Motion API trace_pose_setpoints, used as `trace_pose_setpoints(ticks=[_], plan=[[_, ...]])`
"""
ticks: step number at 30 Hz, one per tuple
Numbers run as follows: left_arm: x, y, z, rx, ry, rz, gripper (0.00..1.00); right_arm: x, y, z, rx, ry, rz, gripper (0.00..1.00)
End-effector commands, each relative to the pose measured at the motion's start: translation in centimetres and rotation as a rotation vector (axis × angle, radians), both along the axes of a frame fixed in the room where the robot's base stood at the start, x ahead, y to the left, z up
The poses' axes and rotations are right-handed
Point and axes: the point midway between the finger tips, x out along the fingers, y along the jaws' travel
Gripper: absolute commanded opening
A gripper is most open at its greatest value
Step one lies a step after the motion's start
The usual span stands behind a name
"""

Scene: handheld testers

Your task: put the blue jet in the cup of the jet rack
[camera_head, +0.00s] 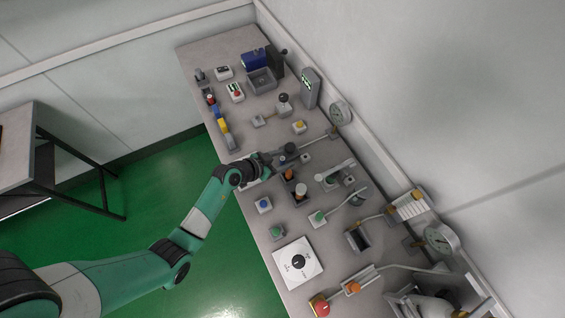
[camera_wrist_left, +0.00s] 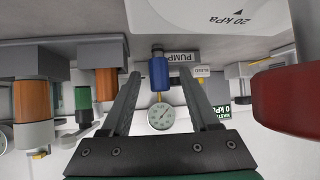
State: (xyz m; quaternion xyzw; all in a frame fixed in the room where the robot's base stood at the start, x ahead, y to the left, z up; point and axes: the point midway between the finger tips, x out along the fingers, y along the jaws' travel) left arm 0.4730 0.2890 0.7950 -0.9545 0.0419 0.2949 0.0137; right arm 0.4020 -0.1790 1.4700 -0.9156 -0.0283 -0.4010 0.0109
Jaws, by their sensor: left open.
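In the left wrist view a blue cylinder (camera_wrist_left: 159,72) with a grey end and a thin brass-coloured tip, which looks like the blue jet, appears between the fingers of my left gripper (camera_wrist_left: 158,78). The fingers are open and spread on both sides of it, with a visible gap on each side. In the head view my left gripper (camera_head: 264,164) is over the middle of the bench, and the jet cannot be made out there. I cannot tell which holder is the jet rack or its cup. My right gripper is not in view.
The bench (camera_head: 268,205) is crowded with testers and gauges. In the wrist view orange (camera_wrist_left: 30,98) and green (camera_wrist_left: 83,98) cylinders stand left of the fingers. A dark red part (camera_wrist_left: 285,95) is close on the right, and a round dial (camera_wrist_left: 161,118) shows between the fingers.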

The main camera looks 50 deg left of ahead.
Motion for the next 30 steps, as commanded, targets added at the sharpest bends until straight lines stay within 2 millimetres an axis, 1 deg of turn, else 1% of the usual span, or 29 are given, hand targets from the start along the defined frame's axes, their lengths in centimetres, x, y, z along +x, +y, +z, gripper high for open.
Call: trace_pose_setpoints(ticks=[2, 3, 5, 6, 8, 9, 13, 25, 28, 30], plan=[[0.0, 0.0, 0.1, 0.0, 0.0, 0.0, 0.62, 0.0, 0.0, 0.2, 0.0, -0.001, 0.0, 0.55], [0.0, 0.0, 0.1, 0.0, 0.0, 0.0, 0.6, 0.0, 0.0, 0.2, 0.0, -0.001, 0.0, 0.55], [0.0, 0.0, 0.1, 0.0, 0.0, 0.0, 0.49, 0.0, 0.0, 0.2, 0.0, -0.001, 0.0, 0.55], [-0.1, 0.0, 0.1, 0.0, 0.0, 0.0, 0.42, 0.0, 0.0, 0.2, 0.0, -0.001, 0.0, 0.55], [-0.1, 0.0, 0.1, 0.0, 0.0, 0.0, 0.31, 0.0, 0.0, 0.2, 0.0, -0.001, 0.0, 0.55], [-0.1, 0.0, 0.1, 0.0, 0.0, 0.0, 0.24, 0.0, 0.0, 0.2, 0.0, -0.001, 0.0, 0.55], [-0.1, 0.0, 0.1, 0.0, 0.0, 0.0, 0.0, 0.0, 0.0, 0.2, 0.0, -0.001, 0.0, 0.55], [-0.1, 0.0, 0.3, 0.0, 0.0, 0.0, 0.0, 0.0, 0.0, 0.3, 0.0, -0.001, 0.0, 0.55], [-0.1, 0.0, 0.9, -0.001, 0.0, -0.001, 0.0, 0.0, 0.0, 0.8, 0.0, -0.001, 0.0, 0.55], [0.0, 0.0, 1.8, -0.001, -0.001, 0.0, 0.0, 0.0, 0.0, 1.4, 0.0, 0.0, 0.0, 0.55]])
